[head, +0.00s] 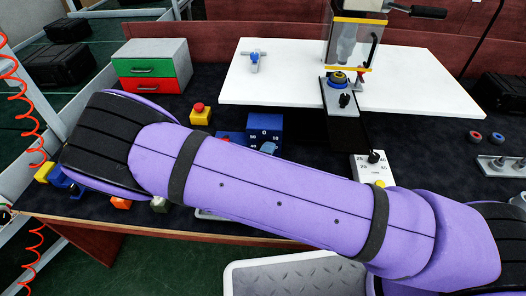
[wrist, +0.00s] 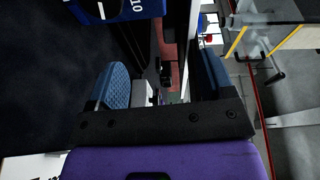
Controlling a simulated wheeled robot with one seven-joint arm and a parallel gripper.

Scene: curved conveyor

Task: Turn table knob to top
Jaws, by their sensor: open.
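A white box (head: 372,168) with printed numbers and a small black knob (head: 375,157) on its top face stands on the dark table (head: 310,142), right of centre. My purple arm covers its lower part. A blue box (head: 264,124) with white numbers and a light blue dial (head: 268,147) stands left of it, partly behind my arm. In the wrist view, a blue block with white digits (wrist: 122,8) crosses the top edge. My gripper (wrist: 160,68) is open, its two blue-padded fingers apart with nothing held between them. I cannot make it out in the head view.
A red button on a yellow box (head: 200,116) and a drawer unit (head: 152,66) stand at the left. A white board (head: 285,82) carries a fixture with a yellow-edged guard (head: 352,42) at the back. Two small rings (head: 486,136) lie at the right.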

